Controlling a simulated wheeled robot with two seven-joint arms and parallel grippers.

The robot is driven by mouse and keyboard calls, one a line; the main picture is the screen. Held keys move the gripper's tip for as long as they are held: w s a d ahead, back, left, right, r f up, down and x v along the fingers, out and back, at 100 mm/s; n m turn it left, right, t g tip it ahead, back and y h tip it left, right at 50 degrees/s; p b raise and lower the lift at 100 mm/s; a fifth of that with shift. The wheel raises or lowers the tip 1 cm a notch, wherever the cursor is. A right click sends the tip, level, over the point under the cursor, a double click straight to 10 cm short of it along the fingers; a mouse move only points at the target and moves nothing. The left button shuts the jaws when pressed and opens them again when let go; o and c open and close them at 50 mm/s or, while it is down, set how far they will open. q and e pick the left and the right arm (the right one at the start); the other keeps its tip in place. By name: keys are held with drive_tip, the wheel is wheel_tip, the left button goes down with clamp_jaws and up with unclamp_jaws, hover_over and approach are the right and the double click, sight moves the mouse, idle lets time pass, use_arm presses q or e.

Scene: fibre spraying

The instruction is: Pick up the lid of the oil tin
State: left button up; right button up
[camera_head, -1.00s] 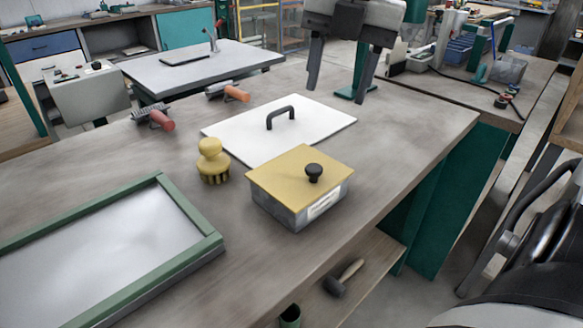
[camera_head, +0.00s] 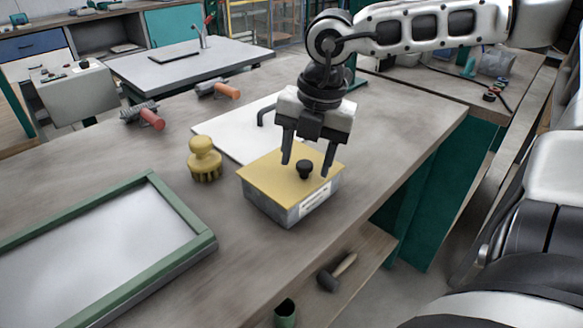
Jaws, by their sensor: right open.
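The oil tin (camera_head: 270,208) is a grey metal box with a pale label on its front side, standing on the workbench. Its flat yellow lid (camera_head: 262,171) lies on top, with a round black knob (camera_head: 304,168) on it. My right gripper (camera_head: 306,170) points down over the lid. Its two dark fingers are apart, one on each side of the knob. I cannot tell whether they touch the knob or the lid. My left gripper is not in view.
A white plate with a black handle (camera_head: 230,131) lies behind the tin. A yellow brush (camera_head: 204,160) stands to its left. A green-framed tray (camera_head: 110,262) lies at front left. Two rollers (camera_head: 143,115) lie farther back. A mallet (camera_head: 338,272) lies on the lower shelf.

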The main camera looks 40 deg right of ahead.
drive_tip(key=shift+f, duration=0.3)
drive_tip(key=c, duration=1.1)
drive_tip(key=shift+r, duration=0.15)
